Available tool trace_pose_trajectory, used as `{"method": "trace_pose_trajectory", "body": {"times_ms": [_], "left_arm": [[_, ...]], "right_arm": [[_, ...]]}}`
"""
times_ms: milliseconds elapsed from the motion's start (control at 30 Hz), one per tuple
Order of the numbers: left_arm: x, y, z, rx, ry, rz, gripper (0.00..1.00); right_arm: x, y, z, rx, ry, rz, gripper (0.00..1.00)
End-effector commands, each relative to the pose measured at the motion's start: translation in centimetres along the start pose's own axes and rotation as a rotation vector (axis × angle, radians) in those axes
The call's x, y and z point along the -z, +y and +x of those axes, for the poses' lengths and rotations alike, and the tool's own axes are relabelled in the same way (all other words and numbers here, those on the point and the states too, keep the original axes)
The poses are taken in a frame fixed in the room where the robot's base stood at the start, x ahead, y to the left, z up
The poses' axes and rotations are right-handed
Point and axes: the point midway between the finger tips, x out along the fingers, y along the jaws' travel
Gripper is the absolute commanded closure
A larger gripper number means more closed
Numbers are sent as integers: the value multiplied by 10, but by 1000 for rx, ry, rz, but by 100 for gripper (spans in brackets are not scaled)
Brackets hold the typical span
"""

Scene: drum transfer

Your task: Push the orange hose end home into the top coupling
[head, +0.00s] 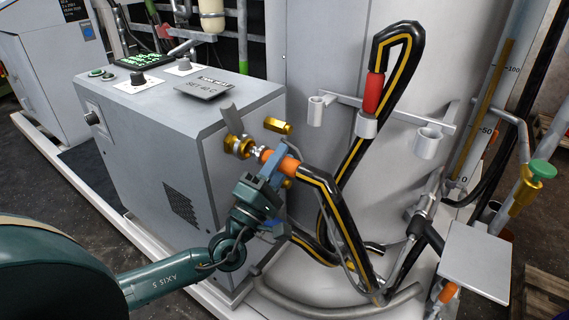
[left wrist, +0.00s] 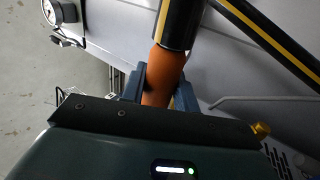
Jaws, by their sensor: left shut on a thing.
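My left gripper (head: 272,172) is shut on the orange hose end (head: 290,166) of a black hose with a yellow stripe. In the left wrist view the orange sleeve (left wrist: 163,75) sits between the blue fingers. The hose end's metal tip (head: 255,153) points left at a brass coupling (head: 240,147) with a grey lever, on the grey cabinet's side. The tip is at or very near the coupling mouth; I cannot tell how far in it is. Another brass fitting (head: 278,126) sticks out just behind. My right gripper is not in view.
The grey cabinet (head: 150,150) carries knobs and a "SET 40 C" plate. A red-sleeved hose (head: 373,95) hangs in a holder on the pale tank at right. The held hose loops down to the floor. A small grey plate (head: 474,262) stands at lower right.

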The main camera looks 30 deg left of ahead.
Motion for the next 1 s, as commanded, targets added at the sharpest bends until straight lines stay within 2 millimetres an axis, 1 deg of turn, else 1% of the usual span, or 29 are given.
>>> {"method": "trace_pose_trajectory", "body": {"times_ms": [1000], "left_arm": [[31,1,0,-3,0,2,100]], "right_arm": [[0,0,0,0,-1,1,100]]}}
